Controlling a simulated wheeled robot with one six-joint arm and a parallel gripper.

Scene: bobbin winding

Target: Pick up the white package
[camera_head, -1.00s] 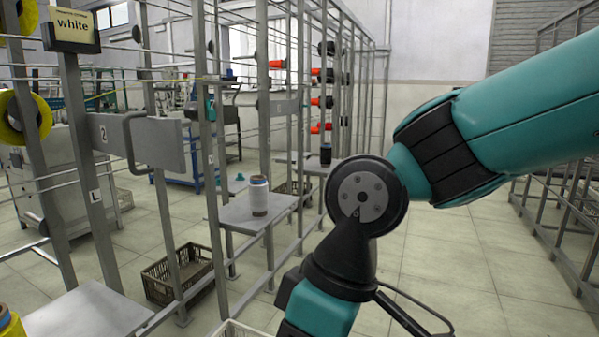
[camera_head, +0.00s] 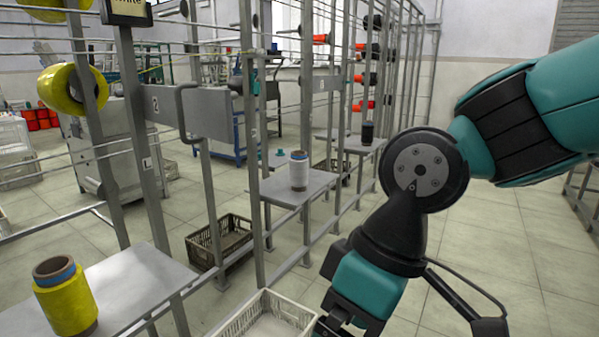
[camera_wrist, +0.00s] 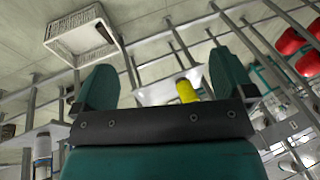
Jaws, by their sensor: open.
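The white package, a white bobbin (camera_head: 298,172) with a blue band near its top, stands upright on a small grey shelf (camera_head: 270,193) mid-frame in the head view. What looks like the same white bobbin (camera_wrist: 42,148) shows at the lower left edge of the wrist view. My gripper (camera_wrist: 165,80) is open, its two teal fingers spread wide with nothing held between them. It is well apart from the white bobbin. In the head view my arm fills the right side and the fingertips are cut off at the bottom edge.
A yellow bobbin (camera_head: 65,298) stands on the near shelf (camera_head: 140,275), and another yellow spool (camera_head: 72,88) hangs on the rack. A white crate (camera_head: 250,318) is below my arm. A brown crate (camera_head: 220,240) sits on the floor. Rack posts (camera_head: 213,190) stand beside the shelves. A dark bobbin (camera_head: 367,132) is farther back.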

